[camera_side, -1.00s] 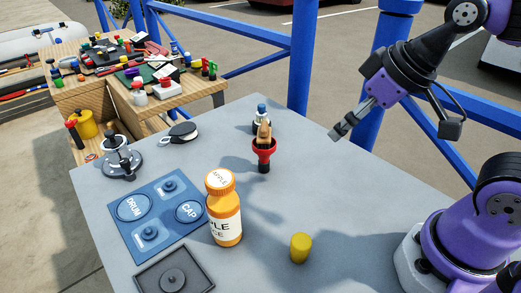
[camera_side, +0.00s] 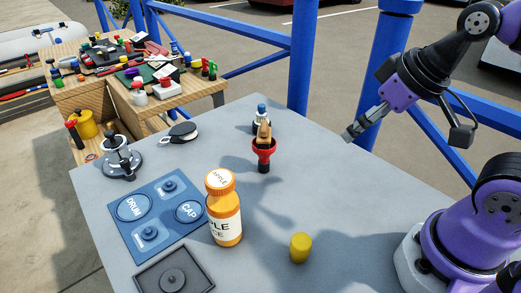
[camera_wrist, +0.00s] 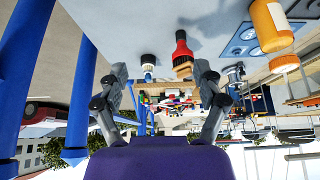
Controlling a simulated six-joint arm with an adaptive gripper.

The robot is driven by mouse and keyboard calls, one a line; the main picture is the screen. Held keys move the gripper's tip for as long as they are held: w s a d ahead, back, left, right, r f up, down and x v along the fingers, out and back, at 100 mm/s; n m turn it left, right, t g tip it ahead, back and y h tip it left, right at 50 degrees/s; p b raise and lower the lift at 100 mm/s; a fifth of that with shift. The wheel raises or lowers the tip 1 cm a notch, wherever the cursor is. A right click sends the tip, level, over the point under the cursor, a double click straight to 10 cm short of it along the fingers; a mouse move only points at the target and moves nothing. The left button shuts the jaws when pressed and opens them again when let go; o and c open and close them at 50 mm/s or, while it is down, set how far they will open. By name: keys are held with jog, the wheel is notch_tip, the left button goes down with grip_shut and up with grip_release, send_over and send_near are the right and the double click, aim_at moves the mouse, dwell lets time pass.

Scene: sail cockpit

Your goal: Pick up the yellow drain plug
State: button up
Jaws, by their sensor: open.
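The yellow drain plug (camera_side: 301,248) is a short cylinder standing upright on the grey table near its front, right of the orange juice bottle, in the side view. I do not see it in the wrist view. My gripper (camera_side: 352,133) is at the upper right in the side view, above the table's far right edge and well away from the plug. In the wrist view my gripper (camera_wrist: 160,82) has its two fingers spread wide with nothing between them.
The orange bottle (camera_side: 224,212) stands left of the plug. A blue marked tray (camera_side: 158,212), a dark square tray (camera_side: 150,281) and a winch (camera_side: 121,158) lie left. The table right of the plug is clear.

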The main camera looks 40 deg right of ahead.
jog(key=shift+c, duration=0.3)
jog(key=m+g, duration=0.5)
jog(key=m, duration=0.1)
send_over(302, 240)
jog(key=f, duration=0.5)
jog(key=shift+d+f, duration=0.25)
jog(key=shift+f, duration=0.05)
jog(key=shift+m+g, duration=0.3)
jog(key=f, duration=0.4)
jog(key=shift+s+a+f, duration=0.2)
jog(key=shift+f, duration=0.15)
jog(key=f, duration=0.5)
jog(key=shift+w+f, duration=0.25)
jog(key=shift+f, duration=0.15)
jog(key=c, duration=1.2)
